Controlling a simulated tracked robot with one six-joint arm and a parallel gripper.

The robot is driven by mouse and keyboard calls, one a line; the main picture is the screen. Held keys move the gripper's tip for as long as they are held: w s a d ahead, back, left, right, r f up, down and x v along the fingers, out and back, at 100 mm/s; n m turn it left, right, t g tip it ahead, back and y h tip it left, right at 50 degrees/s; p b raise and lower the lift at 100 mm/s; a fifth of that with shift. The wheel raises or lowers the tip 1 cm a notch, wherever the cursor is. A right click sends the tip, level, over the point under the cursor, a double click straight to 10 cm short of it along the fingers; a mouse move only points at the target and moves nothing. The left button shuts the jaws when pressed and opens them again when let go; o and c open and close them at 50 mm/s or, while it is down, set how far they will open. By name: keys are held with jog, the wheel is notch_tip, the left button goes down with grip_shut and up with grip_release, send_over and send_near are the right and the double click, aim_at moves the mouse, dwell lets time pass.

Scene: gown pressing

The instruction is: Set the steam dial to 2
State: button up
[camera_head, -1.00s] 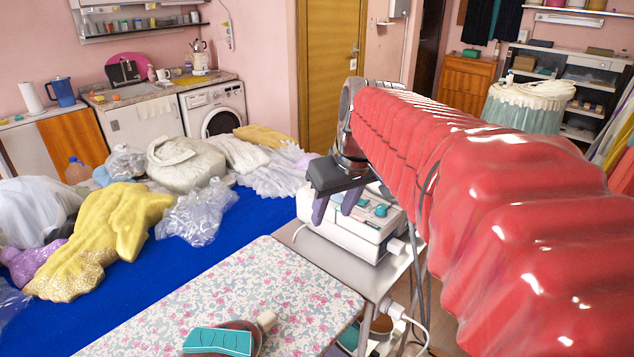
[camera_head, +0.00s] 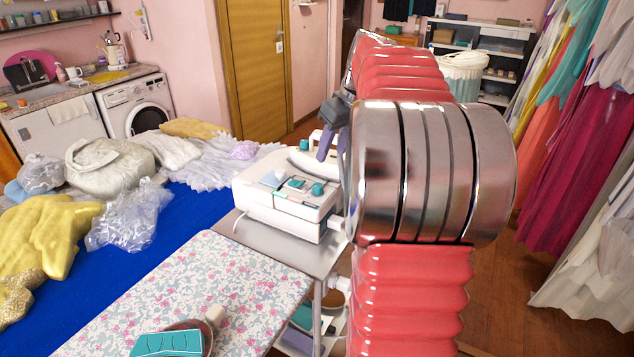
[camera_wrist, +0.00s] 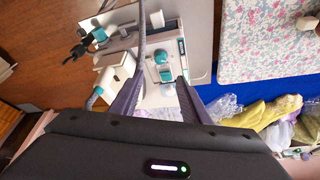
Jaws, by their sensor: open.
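The white steam station (camera_head: 285,208) stands on a metal stand beside the ironing board. On its top panel are teal controls; a round teal knob (camera_head: 318,188) sits at the right. The same teal controls (camera_wrist: 163,66) show in the wrist view, between my fingers. Which one is the steam dial, and its number, I cannot read. My gripper (camera_wrist: 160,78) is open and empty, above the station's panel in the wrist view. In the head view its dark purple fingers (camera_head: 330,143) show beyond the station's right side, partly hidden by my arm.
A blue surface (camera_head: 105,255) holds clothes and plastic bags at left. Hanging gowns (camera_head: 570,170) line the right.

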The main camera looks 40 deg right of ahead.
aim_at(317, 185)
jog(key=x, duration=1.4)
jog(key=shift+r, duration=0.1)
jog(key=shift+c, duration=0.7)
jog(key=c, duration=0.9)
